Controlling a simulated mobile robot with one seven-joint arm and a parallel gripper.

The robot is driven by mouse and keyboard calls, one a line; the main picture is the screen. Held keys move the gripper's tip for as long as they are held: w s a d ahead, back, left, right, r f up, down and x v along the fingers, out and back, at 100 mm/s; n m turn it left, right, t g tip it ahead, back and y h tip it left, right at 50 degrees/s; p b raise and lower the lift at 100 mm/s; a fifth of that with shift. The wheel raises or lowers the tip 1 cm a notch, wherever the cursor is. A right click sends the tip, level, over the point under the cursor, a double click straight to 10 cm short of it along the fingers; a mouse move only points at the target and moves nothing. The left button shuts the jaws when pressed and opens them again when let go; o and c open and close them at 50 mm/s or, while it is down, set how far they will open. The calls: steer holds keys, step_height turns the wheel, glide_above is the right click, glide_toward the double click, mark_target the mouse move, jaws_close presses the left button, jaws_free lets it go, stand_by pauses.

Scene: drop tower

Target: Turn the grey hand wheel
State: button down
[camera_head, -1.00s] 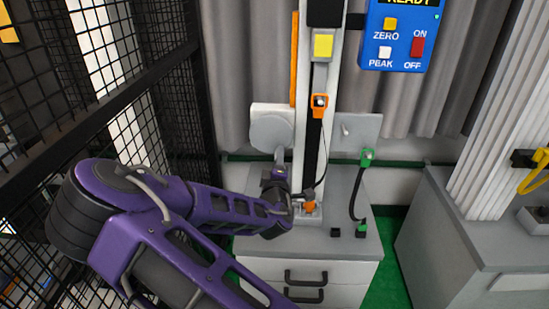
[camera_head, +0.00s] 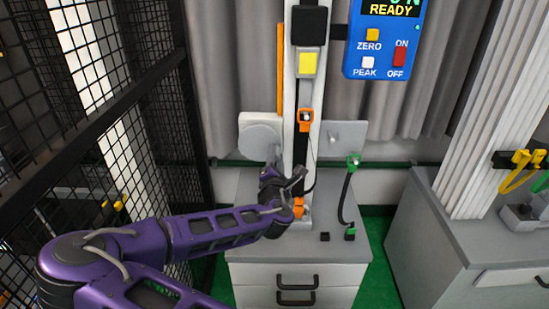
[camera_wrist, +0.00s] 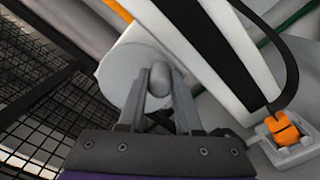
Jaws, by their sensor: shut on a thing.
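The grey hand wheel (camera_head: 258,141) is a round disc on the left side of the tall tower, in front of a light plate. The wheel also fills the upper middle of the wrist view (camera_wrist: 122,76). A rounded grey knob (camera_wrist: 158,82) stands out from its face. My gripper (camera_wrist: 161,86) has one finger on each side of this knob and is shut on it. In the head view my gripper (camera_head: 276,165) is at the wheel's lower right, and my wrist partly hides the area below the wheel.
The tower (camera_head: 290,130) stands just right of the wheel, with an orange clamp (camera_head: 305,118) on it. An orange part (camera_head: 298,207) sits at its foot. A blue READY panel (camera_head: 386,40) hangs upper right. A black mesh fence (camera_head: 125,100) runs along the left.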

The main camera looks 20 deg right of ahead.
steer(key=shift+r+n, duration=0.45)
steer(key=shift+n, duration=0.25)
steer(key=c, duration=0.6)
jaws_free()
steer(key=shift+s+f, duration=0.1)
steer(key=shift+f, duration=0.05)
